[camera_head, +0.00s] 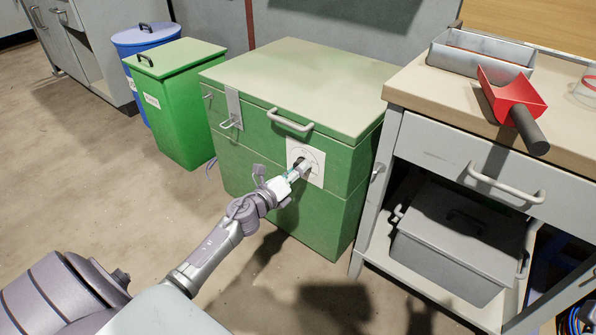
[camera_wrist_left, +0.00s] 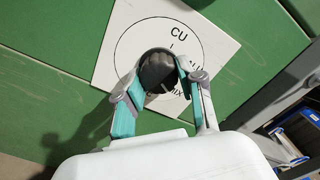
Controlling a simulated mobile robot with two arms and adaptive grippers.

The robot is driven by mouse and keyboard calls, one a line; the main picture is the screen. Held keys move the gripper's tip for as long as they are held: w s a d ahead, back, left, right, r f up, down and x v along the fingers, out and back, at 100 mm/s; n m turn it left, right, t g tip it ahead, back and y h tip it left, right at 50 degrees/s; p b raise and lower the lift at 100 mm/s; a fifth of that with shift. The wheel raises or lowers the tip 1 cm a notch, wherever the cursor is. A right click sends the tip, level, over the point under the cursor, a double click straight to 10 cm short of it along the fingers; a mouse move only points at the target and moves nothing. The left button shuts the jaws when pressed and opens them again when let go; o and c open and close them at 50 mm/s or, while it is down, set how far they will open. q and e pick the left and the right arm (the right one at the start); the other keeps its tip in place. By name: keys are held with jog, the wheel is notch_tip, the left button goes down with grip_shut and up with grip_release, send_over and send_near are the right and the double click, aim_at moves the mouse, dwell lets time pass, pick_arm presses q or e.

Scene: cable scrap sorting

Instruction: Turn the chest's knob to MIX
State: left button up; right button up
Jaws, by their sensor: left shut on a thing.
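The green chest (camera_head: 240,160) has a pale lid and a white dial plate (camera_head: 318,157) on its front. My left gripper (camera_head: 297,172) reaches the plate from the lower left. In the left wrist view, its teal-padded fingers (camera_wrist_left: 157,90) are shut on the dark round knob (camera_wrist_left: 157,66) at the middle of the plate (camera_wrist_left: 214,50). The plate has a circle with labels. CU shows at the top and MIX, partly covered, at the lower right. I cannot tell where the knob's pointer is. My right gripper is not in view.
A workbench (camera_head: 400,88) stands close on the chest's right. It bears a grey tray (camera_head: 455,58) and a red scoop (camera_head: 512,92), with a lidded grey box (camera_head: 440,255) below. Green (camera_head: 180,135) and blue bins (camera_head: 148,36) stand left. The floor in front is clear.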

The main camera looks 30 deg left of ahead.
pick_arm(q)
jog(key=shift+f, duration=0.15)
dwell(0.3)
jog(key=o, duration=1.1)
jog(key=shift+o, duration=0.2)
jog(key=shift+s, duration=0.15)
jog(key=s, duration=1.1)
jog(key=shift+s+a, duration=0.4)
jog(key=shift+a, duration=0.05)
